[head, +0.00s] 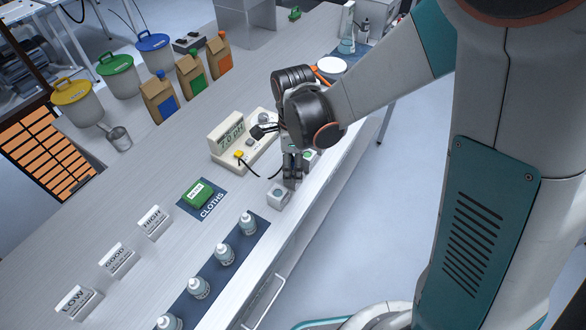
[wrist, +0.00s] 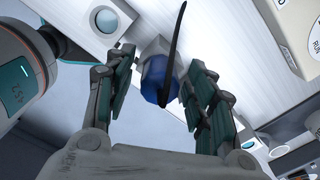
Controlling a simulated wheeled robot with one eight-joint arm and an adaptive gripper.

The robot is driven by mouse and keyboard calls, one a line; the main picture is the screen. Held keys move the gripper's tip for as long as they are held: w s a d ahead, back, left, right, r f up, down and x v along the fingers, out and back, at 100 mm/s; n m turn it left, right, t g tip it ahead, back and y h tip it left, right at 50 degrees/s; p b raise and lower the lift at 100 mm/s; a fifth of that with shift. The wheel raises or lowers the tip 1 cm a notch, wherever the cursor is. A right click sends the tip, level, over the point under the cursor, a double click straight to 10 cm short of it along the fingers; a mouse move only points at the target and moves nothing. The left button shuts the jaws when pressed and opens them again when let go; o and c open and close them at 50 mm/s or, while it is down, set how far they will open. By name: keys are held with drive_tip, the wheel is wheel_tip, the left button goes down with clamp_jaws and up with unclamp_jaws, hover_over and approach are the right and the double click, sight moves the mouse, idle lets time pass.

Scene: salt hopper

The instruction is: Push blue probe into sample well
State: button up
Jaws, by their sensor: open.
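The blue probe (wrist: 158,85) lies between the fingers of my gripper (wrist: 160,62) in the wrist view, with a grey block-like part beyond it and a black cable across it. My gripper is open, its fingers on either side of the probe; I cannot tell whether either touches it. In the head view my gripper (head: 291,180) points down at the bench's front edge, just behind a small pale block (head: 278,197) with a round dark top. A white block with a blue circle (wrist: 106,20) is in the wrist view. Whether the probe sits in a well is hidden.
A cream pH meter (head: 243,143) stands left of my gripper, its black cable running toward it. A green-marked block (head: 308,158) is close behind. Several bottles stand on a dark mat (head: 225,268) in front. A green cloth pack (head: 198,194) lies left.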

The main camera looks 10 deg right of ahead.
clamp_jaws()
drive_tip(key=shift+r, duration=0.2)
idle(0.3)
drive_tip(key=shift+r+p, duration=2.7)
drive_tip(key=shift+r, duration=1.2)
